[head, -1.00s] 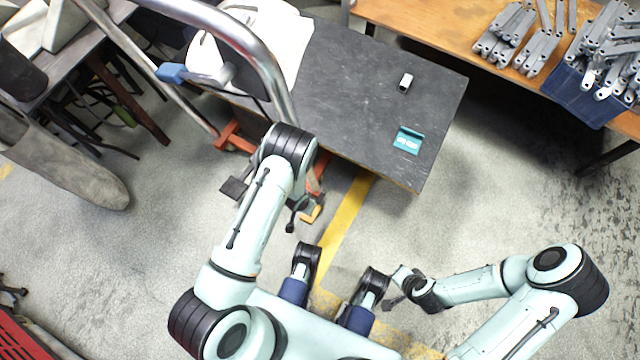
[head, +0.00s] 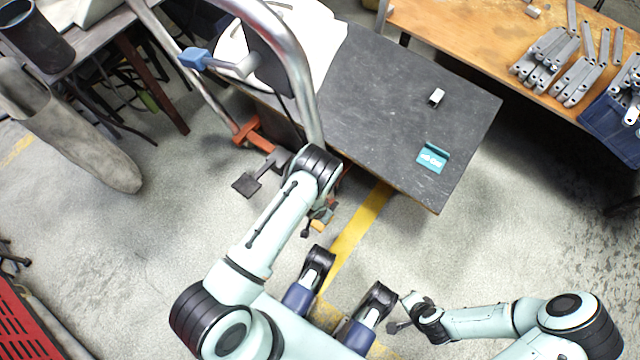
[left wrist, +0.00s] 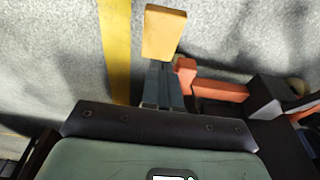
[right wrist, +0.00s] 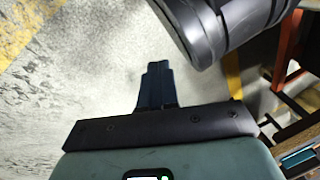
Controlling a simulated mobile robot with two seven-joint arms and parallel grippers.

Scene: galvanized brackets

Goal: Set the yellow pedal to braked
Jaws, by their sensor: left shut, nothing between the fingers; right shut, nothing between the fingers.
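The yellow pedal (left wrist: 163,32) is in the left wrist view, just ahead of my left gripper (left wrist: 162,68), whose shut, empty fingers point at its near end. I cannot tell whether they touch. In the head view the pedal (head: 320,227) is a small orange-yellow patch beside the cart, low near the floor and partly covered by my arm and gripper. Its tilt is hard to read. My right gripper (right wrist: 156,72) is shut and empty, over bare floor, and shows small in the head view (head: 400,326).
The cart has a dark top (head: 390,110), a bent steel handle (head: 290,50), a blue-ended lever (head: 195,58) and a black pedal (head: 247,185). A teal holder (head: 432,158) lies on top. A wooden bench (head: 470,40) with grey brackets stands at right. Floor between is clear.

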